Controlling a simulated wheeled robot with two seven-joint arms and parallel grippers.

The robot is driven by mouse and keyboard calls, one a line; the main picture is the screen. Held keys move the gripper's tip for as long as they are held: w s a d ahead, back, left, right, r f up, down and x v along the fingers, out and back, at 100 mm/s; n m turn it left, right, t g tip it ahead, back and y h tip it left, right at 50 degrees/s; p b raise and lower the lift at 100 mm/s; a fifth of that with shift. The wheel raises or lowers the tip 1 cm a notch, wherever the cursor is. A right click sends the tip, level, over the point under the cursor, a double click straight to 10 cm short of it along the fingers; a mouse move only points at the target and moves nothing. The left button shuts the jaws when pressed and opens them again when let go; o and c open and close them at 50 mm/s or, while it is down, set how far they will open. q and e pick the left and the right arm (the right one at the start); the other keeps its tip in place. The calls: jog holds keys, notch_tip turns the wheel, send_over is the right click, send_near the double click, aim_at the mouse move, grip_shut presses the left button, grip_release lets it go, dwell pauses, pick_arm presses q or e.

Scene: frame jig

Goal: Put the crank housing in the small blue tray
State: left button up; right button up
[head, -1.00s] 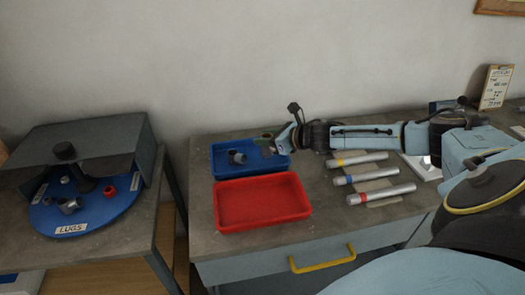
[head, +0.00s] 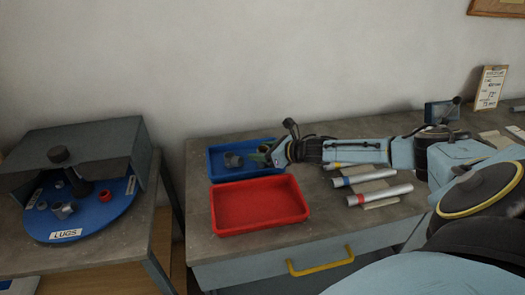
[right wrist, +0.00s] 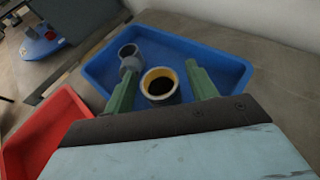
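The small blue tray (head: 215,171) lies on the bench behind the red tray. A grey cup-like part with a yellow-lined bore (right wrist: 160,86), which I take for the crank housing, is upright in the blue tray in the right wrist view. My right gripper (head: 264,157) is low over the tray's right side. Its green fingers (right wrist: 161,78) stand on either side of this part, with gaps visible, so they look open. A second grey part with a round opening (right wrist: 129,58) is in the tray just left of the fingers; it also shows in the head view (head: 232,160). My left gripper is out of view.
The empty red tray (head: 258,206) sits directly in front of the blue one. Several silver cylinders with coloured bands (head: 380,195) lie to the right, near my right arm. A blue turntable (head: 100,221) with small parts stands under a grey cover (head: 85,140) at left.

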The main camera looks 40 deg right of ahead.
jog(key=shift+r, duration=0.2)
jog(key=shift+s+d, duration=0.15)
jog(key=shift+s, duration=0.35)
jog(key=v, duration=0.5)
jog(key=p+v, duration=0.2)
jog(key=v, duration=0.4)
jog(key=shift+r, duration=0.2)
